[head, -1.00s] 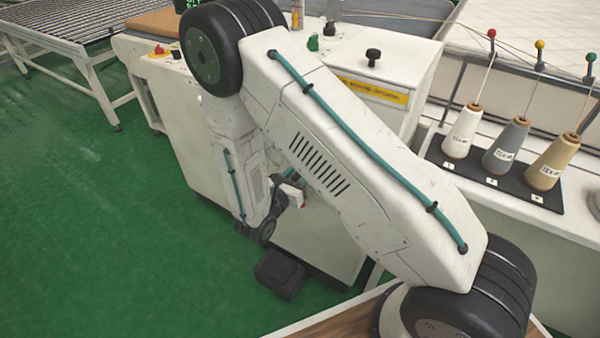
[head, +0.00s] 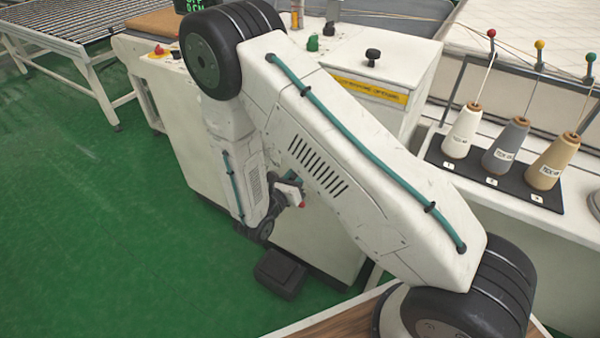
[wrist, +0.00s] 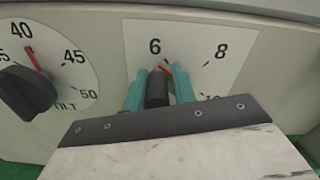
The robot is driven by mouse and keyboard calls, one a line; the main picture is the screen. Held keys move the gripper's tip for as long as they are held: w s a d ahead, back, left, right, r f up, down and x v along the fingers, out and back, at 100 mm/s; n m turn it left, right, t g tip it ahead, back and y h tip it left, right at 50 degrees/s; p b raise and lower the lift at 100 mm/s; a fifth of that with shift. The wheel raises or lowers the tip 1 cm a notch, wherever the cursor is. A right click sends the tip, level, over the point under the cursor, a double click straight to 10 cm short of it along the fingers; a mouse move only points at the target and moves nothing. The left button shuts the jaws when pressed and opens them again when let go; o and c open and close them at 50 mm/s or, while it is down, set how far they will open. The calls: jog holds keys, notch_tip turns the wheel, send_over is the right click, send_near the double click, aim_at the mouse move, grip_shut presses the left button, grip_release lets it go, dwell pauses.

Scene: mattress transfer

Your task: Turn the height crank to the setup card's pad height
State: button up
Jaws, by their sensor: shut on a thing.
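In the wrist view, my gripper (wrist: 158,84) has its two teal fingers closed around a dark cylindrical crank knob (wrist: 157,90). Behind it is a white dial plate (wrist: 198,58) marked 6, 8 and a partly hidden number that looks like 10. A short red pointer (wrist: 166,66) shows just above the knob, between the fingers, a little right of the 6. My wrist housing covers the lower part of this dial. In the head view my arm hides the dial, and the fingers are not clear. I cannot make out a setup card.
A black TILT knob (wrist: 27,92) sits left of the dial, its red pointer just right of 40. A dark pedal box (head: 280,271) stands on the green floor (head: 120,220). Thread cones (head: 505,145) stand on a rack at right. The floor at left is clear.

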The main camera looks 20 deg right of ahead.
jog(key=n, duration=0.1)
jog(key=f+n, duration=0.1)
jog(key=n, duration=0.1)
jog(key=shift+w+a+f+n, duration=0.25)
jog(key=shift+w+a+n, duration=0.05)
jog(key=shift+w, duration=0.05)
notch_tip(320, 180, down, 4)
jog(key=n, duration=0.8)
jog(key=shift+s+r, duration=0.1)
jog(key=shift+r, duration=0.1)
jog(key=shift+s+d+f+n, duration=0.15)
jog(key=shift+f+n, duration=0.15)
jog(key=shift+n, duration=0.8)
jog(key=shift+s+d+f, duration=0.15)
jog(key=shift+c, duration=0.2)
jog(key=o, duration=0.9)
jog(key=shift+c, duration=0.2)
